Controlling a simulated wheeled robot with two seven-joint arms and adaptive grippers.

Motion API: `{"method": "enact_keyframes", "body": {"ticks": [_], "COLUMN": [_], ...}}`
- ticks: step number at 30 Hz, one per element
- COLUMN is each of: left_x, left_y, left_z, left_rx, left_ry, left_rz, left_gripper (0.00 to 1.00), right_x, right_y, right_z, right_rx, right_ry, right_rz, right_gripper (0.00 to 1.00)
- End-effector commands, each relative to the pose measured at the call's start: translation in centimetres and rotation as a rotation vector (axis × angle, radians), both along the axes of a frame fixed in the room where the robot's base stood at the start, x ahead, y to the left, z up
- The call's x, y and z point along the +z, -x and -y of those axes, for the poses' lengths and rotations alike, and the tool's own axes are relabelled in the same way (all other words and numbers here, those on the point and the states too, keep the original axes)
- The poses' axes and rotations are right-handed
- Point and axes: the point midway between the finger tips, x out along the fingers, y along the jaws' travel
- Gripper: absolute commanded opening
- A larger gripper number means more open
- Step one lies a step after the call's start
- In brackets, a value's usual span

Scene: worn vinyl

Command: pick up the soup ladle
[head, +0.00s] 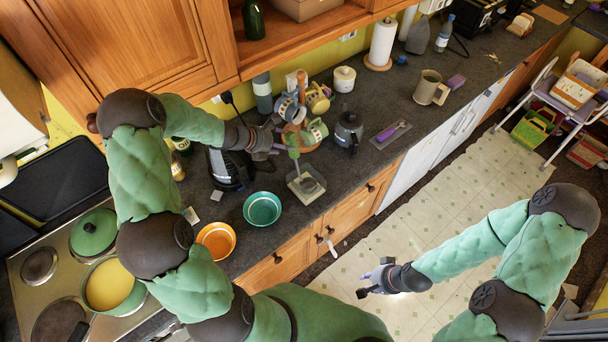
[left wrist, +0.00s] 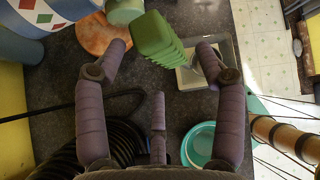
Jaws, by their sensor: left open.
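A green ribbed handle (head: 293,148) rises from a clear square dish (head: 294,187) on the counter; I take it to be the soup ladle's handle. Its lower end is in the dish, and its bowl is hard to make out. My left gripper (head: 279,139) is beside the handle's top. In the left wrist view the handle (left wrist: 155,35) shows beyond and between the spread, empty fingers of the gripper (left wrist: 161,54), with the dish (left wrist: 188,78) to its right. My right gripper (head: 368,282) hangs over the floor, apparently open and empty.
A mug tree with several mugs (head: 315,131) stands close behind my left gripper. A teal bowl (head: 262,208) and an orange bowl (head: 216,240) are in front. A dark kettle (head: 348,132) stands to the right, a black appliance (head: 226,169) to the left.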

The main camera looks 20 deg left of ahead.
Motion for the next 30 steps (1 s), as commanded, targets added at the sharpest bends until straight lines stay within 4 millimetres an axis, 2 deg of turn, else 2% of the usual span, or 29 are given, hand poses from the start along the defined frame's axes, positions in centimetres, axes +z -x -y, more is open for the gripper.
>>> {"method": "enact_keyframes", "body": {"ticks": [3, 7, 17, 20, 25, 30], "left_x": [-1.6, -2.7, -3.2, -3.2, -3.2, -3.1], "left_y": [-0.8, -1.7, -2.2, -2.2, -2.2, -2.2], "left_z": [0.8, 1.4, 1.7, 1.7, 1.7, 1.7], "left_rx": [-0.002, -0.001, -0.002, -0.001, -0.001, -0.001], "left_ry": [0.002, 0.001, 0.000, -0.001, -0.001, -0.001], "left_rz": [-0.003, -0.002, -0.001, 0.000, 0.000, 0.000], "left_gripper": [0.70, 0.70, 0.70, 0.47, 0.00, 0.00], "right_x": [0.1, 0.1, 0.2, 0.2, 0.2, 0.2], "right_y": [0.0, 0.0, 0.0, 0.0, 0.0, 0.0], "right_z": [0.0, 0.0, 0.0, 0.0, 0.0, 0.0], "right_rx": [0.000, 0.000, 0.000, 0.000, 0.000, 0.000], "right_ry": [0.000, 0.000, 0.000, 0.000, 0.000, 0.000], "right_rz": [0.000, 0.000, 0.000, 0.000, 0.000, 0.000], "right_gripper": [0.30, 0.30, 0.30, 0.30, 0.30, 0.30]}}
